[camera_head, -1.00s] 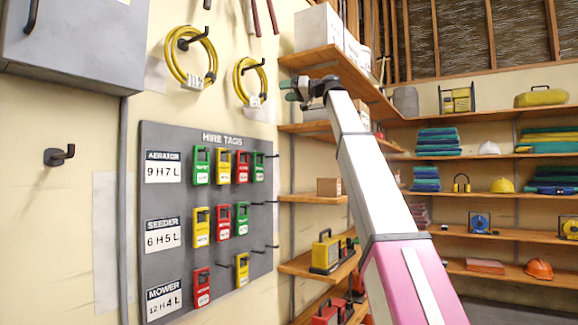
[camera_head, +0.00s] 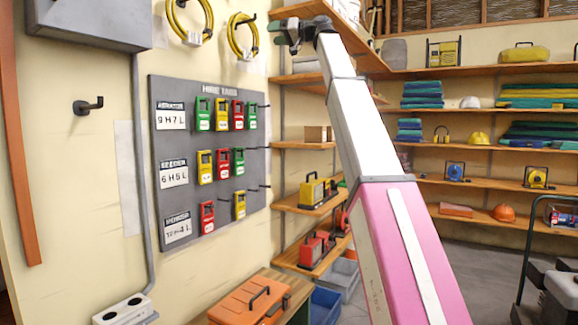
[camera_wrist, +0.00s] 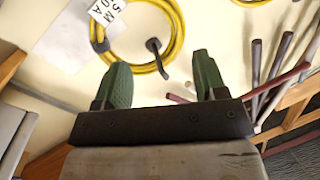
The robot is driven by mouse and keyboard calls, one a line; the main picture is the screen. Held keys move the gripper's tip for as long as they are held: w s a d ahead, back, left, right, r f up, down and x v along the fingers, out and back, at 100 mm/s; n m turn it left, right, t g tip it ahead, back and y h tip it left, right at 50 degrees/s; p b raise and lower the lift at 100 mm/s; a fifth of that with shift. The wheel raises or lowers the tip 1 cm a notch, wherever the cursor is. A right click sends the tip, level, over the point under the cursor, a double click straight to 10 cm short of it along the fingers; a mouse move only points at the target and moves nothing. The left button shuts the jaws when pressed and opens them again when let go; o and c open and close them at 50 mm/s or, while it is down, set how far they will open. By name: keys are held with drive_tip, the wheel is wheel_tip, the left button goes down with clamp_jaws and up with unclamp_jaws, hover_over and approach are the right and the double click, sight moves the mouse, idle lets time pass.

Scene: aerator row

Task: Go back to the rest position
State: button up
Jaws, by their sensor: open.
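My gripper (camera_head: 277,32) is at the end of my raised, outstretched arm, in the upper middle of the head view. Its two green fingers stand apart with nothing between them in the wrist view (camera_wrist: 160,62). Behind it, the wrist view shows a yellow coiled hose (camera_wrist: 172,45) on a dark wall hook. The grey hire tags board (camera_head: 200,245) hangs on the wall to the left of and below my gripper. It holds rows of green, red and yellow tags on pegs; some pegs are bare.
Wooden shelves (camera_head: 307,145) stand in the corner behind my arm, with a yellow case (camera_head: 526,54) at the upper right. An orange toolbox (camera_head: 250,303) lies on a bench below the board. A dark-framed cart (camera_head: 525,240) stands at the right. Grey floor shows between.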

drive_tip(key=w+d+f+m+h, duration=0.2)
drive_tip(key=f, duration=1.5)
drive_tip(key=w+d+f+m+t+h, duration=0.1)
drive_tip(key=w+d+f+m+h, duration=0.15)
drive_tip(key=f, duration=1.45)
drive_tip(key=w+d+f+m+h, duration=0.2)
drive_tip(key=f+h, duration=0.1)
drive_tip(key=f, duration=1.3)
drive_tip(key=s+d+f+m+g+h, duration=0.1)
drive_tip(key=s+d+f, duration=0.15)
drive_tip(key=f, duration=0.65)
drive_tip(key=s+d+f+h, duration=0.1)
drive_tip(key=s+f, duration=0.2)
drive_tip(key=f, duration=0.6)
drive_tip(key=s+d+f+m+g+h, duration=0.1)
drive_tip(key=s+d+f+h, duration=0.15)
drive_tip(key=f, duration=0.65)
drive_tip(key=s+d+f+g+h, duration=0.2)
drive_tip(key=s+d+f, duration=0.3)
drive_tip(key=s+f, duration=0.9)
drive_tip(key=s+d+f+m+g+h, duration=0.1)
drive_tip(key=s+d+f, duration=0.5)
drive_tip(key=s+f, duration=0.9)
drive_tip(key=shift+f+g+h, duration=0.7)
drive_tip(key=shift+g+h, duration=0.1)
drive_tip(key=shift+h, duration=0.3)
drive_tip(key=shift+d, duration=0.1)
